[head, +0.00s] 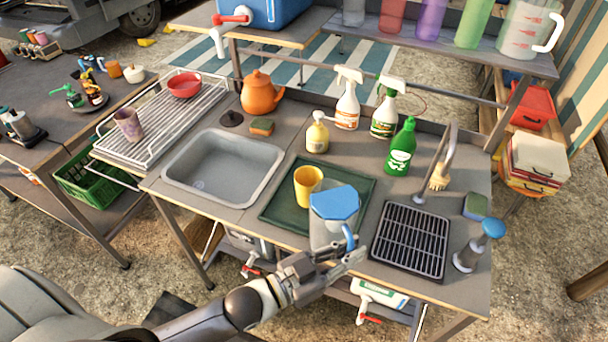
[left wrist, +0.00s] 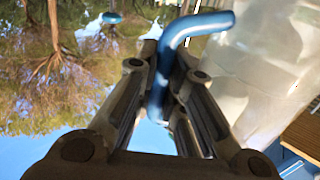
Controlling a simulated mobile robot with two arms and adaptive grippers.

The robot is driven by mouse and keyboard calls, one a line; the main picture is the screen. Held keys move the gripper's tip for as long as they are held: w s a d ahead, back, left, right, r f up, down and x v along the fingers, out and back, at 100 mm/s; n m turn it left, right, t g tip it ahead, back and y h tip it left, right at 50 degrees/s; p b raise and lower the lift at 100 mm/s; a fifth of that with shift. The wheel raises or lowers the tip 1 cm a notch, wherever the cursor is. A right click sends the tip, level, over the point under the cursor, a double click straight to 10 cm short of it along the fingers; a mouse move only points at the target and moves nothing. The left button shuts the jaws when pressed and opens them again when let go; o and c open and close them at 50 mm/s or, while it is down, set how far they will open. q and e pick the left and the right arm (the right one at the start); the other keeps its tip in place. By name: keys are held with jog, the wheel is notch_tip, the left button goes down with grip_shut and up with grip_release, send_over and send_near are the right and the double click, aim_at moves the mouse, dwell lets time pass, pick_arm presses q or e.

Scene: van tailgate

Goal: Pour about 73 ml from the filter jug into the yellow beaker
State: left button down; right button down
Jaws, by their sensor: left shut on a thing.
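The filter jug (head: 331,229) has a clear body, a blue lid and a blue handle. It looks close to upright over the front right of the green mat; I cannot tell whether its base touches. My left gripper (head: 350,256) is shut on the jug's handle, from the front. In the left wrist view the blue handle (left wrist: 188,35) runs between my fingers (left wrist: 165,100), with the clear jug body (left wrist: 265,70) to the right. The yellow beaker (head: 307,184) stands upright on the mat (head: 280,212), just behind and left of the jug, which partly hides it. My right gripper is out of view.
A metal sink (head: 222,166) lies left of the mat and a black drain grate (head: 410,240) lies right. Behind stand a cream pump bottle (head: 317,135), a green bottle (head: 401,150) and spray bottles (head: 347,105). A tap (head: 446,150) rises behind the grate.

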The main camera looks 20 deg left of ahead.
pick_arm(q)
jog(key=shift+r, duration=0.3)
